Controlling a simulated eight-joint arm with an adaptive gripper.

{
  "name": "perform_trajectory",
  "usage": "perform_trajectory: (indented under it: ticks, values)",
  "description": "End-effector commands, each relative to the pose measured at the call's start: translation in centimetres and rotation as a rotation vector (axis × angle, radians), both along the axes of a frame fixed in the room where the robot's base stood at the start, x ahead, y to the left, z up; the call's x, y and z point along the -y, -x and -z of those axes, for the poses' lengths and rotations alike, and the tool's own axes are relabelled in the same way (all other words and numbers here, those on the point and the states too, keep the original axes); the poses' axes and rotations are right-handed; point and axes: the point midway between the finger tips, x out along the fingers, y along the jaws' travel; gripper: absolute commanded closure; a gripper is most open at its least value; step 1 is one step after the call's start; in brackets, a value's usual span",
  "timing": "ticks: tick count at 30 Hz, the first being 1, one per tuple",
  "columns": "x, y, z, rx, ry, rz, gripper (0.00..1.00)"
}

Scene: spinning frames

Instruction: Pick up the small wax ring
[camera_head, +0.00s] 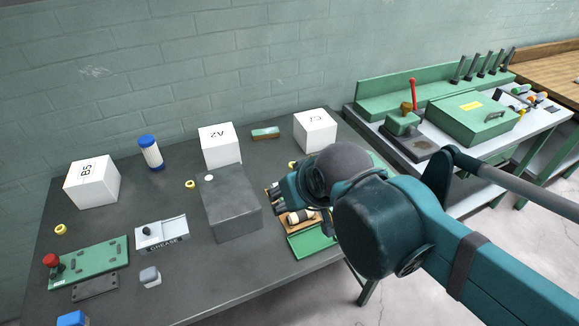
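Small yellow ring-like pieces lie on the dark grey table (215,278). One ring (190,184) is left of the grey box, another ring (60,229) is at the far left, and a third yellow piece (292,164) shows partly behind my arm. I cannot tell which of them is the wax ring. My gripper (277,197) is right of the grey box, near a tray with a cream roll (300,216). Its dark fingers are small and partly hidden by my own arm. I cannot see whether it holds anything.
A grey box (230,208) stands mid-table. White boxes B5 (92,184), A2 (220,146) and C7 (315,130) line the back, with a blue-capped cylinder (150,153). A green panel (88,262) and grease tray (161,233) are at left. The front middle is clear.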

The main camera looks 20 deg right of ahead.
Motion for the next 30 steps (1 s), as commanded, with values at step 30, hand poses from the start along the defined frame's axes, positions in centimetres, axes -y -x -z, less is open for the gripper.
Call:
perform_trajectory:
  ticks: [30]
  values:
    - [0.1,-0.36,-0.32,-0.008,0.013,-0.017,0.65]
